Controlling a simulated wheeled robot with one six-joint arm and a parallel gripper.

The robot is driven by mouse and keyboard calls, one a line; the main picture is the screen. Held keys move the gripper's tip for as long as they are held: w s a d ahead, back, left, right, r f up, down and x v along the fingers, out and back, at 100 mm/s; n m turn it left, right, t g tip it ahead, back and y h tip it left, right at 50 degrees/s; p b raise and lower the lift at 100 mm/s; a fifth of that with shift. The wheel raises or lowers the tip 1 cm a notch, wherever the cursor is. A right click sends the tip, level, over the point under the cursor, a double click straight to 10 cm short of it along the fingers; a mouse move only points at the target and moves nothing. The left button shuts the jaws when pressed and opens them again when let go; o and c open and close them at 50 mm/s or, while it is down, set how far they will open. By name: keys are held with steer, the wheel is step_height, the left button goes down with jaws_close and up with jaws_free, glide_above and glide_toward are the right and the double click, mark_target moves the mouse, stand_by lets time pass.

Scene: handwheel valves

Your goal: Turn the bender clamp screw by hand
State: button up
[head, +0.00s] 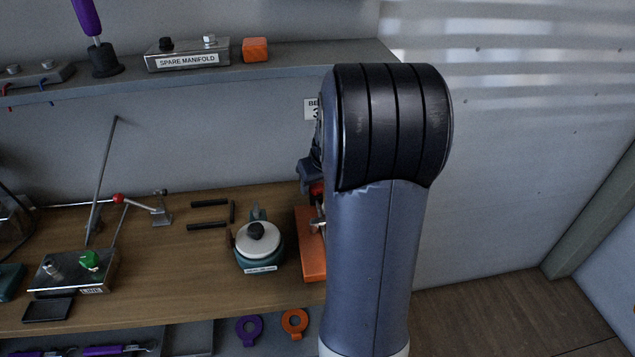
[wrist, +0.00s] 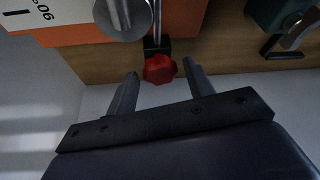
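The clamp screw's red lobed knob (wrist: 159,69) sits at the end of a dark block on the orange bender (wrist: 180,18) in the wrist view. My gripper (wrist: 160,74) is open, with one finger to each side of the knob near the fingertips. A gap shows on both sides, and neither finger visibly touches it. In the head view the orange bender base (head: 311,257) stands at the bench's right end, and a bit of red (head: 317,188) shows above it. My arm hides most of the bender and gripper there.
A teal pot-like device with a white top (head: 259,238) stands just left of the bender on the wooden bench (head: 190,270). A metal box with a green knob (head: 89,260) is farther left. A shelf holds the spare manifold (head: 187,55).

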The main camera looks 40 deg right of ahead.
steer(key=c, duration=0.9)
steer(key=shift+o, duration=0.2)
steer(key=shift+a+m+h, duration=0.15)
steer(key=shift+m+h, duration=0.45)
steer(key=shift+m, duration=1)
steer(key=o, duration=1)
steer(key=v, duration=1)
steer(key=shift+a+r+b, duration=0.15)
steer(key=shift+r+b, duration=0.2)
steer(key=shift+r, duration=0.05)
steer(key=shift+f, duration=0.1)
